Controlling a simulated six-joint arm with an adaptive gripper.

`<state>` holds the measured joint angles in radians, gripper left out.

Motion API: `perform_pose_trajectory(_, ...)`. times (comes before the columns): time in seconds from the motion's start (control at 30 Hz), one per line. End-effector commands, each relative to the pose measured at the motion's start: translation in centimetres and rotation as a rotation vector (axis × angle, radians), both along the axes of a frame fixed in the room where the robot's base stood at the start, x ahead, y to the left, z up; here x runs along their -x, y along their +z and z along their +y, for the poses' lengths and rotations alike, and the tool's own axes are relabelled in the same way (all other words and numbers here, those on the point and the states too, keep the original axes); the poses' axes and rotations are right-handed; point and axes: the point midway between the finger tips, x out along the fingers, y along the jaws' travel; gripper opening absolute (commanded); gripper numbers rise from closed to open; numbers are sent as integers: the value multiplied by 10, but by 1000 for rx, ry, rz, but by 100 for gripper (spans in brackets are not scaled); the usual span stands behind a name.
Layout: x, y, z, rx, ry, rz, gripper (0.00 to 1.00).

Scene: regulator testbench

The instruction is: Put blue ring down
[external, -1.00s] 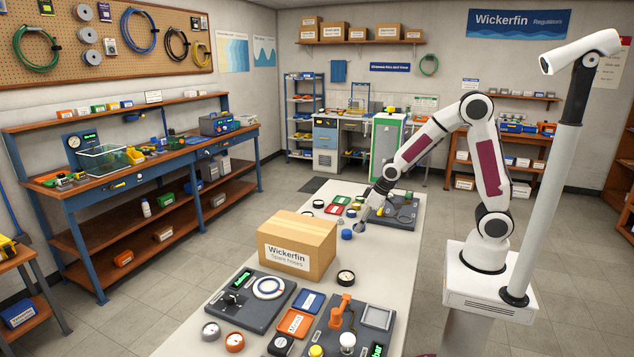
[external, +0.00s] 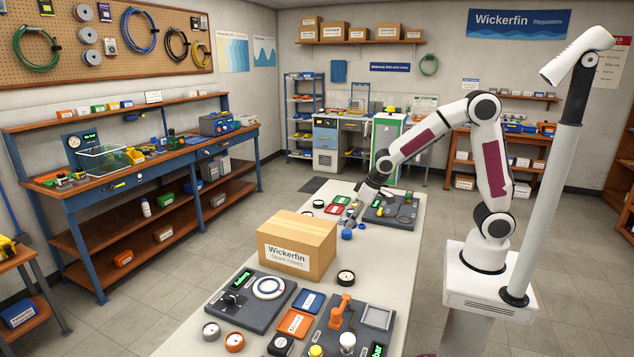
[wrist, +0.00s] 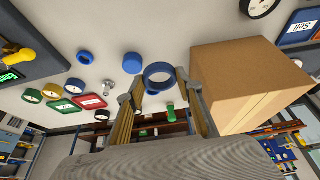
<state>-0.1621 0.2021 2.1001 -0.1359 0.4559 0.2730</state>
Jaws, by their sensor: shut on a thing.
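A blue ring (wrist: 158,88) sits between my fingertips in the wrist view, its opening visible. My gripper (wrist: 155,92) is shut on it. In the external view my gripper (external: 350,218) is over the table, beyond the cardboard box, and the ring is too small to make out there. Two other blue round pieces stand on the table: one (wrist: 133,63) close to the held ring and one (wrist: 84,57) farther left. They also show in the external view as a nearer piece (external: 347,234) and a farther piece (external: 362,226).
The cardboard box (external: 297,245) stands close to my gripper on the nearer side. A red tray (wrist: 90,101) and a green tray (wrist: 63,106) lie beyond, near a dark board (external: 394,212). A black-rimmed gauge (external: 346,277) lies beside the box.

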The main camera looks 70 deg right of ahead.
Motion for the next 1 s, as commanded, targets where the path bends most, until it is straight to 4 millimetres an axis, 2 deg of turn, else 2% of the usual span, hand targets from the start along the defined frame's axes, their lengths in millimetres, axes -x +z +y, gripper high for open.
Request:
perform_pose_trajectory(0.2, -1, 6, 7, 2, -2, -1, 26)
perform_pose_trajectory(0.57, -1, 1, 6, 2, -2, 0, 26)
perform_pose_trajectory(1.0, -1, -51, 6, 2, -2, 3, 26)
